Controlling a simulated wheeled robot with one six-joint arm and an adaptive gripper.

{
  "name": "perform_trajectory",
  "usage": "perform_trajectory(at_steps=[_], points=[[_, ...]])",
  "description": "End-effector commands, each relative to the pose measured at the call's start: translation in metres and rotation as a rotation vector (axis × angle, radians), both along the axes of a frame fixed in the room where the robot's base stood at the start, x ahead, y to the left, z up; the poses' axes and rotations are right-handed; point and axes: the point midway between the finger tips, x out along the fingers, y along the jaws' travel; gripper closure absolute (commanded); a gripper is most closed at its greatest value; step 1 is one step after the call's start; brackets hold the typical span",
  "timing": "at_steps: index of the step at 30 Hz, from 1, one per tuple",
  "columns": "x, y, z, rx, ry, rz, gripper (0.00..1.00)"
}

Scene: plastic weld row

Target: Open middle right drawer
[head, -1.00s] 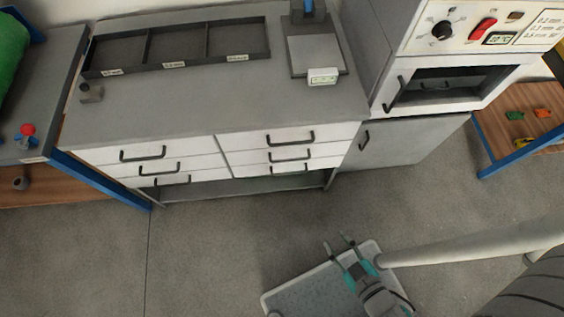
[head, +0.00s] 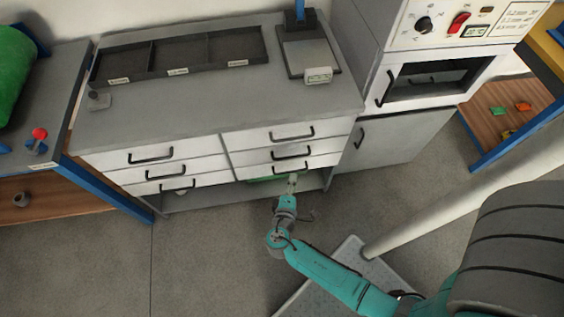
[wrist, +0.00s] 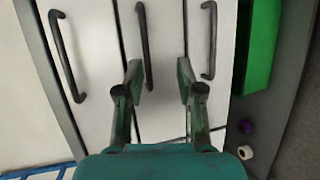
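The right drawer column has three white drawers with dark bar handles. The middle right drawer (head: 262,157) is closed, and its handle (head: 290,153) also shows in the wrist view (wrist: 144,45). My gripper (head: 292,179) is in front of the lower right drawers, below the middle handle in the head view. In the wrist view my gripper (wrist: 160,72) is open and empty, its fingers pointing at the drawer fronts. The middle handle lies just inside the left finger; I cannot tell whether they touch. The bottom right handle (wrist: 209,40) lies right of the right finger.
The top right handle (head: 291,133) is above. A green object (wrist: 261,45) sits in the open space under the drawers, with a purple and a white item nearby. A cabinet (head: 393,142) stands right of the bench. Floor in front of the left drawers is clear.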

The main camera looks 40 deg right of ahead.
Motion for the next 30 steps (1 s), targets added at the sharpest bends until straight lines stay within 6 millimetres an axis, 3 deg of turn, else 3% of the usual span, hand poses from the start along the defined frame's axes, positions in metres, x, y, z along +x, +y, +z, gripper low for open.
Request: perform_trajectory(at_steps=[3, 11, 30], points=[[0.015, 0.000, 0.010, -0.061, -0.017, -0.022, 0.63], [0.024, -0.010, 0.013, -0.084, -0.023, -0.035, 0.63], [0.069, -0.080, -0.003, -0.081, -0.022, -0.033, 0.63]])
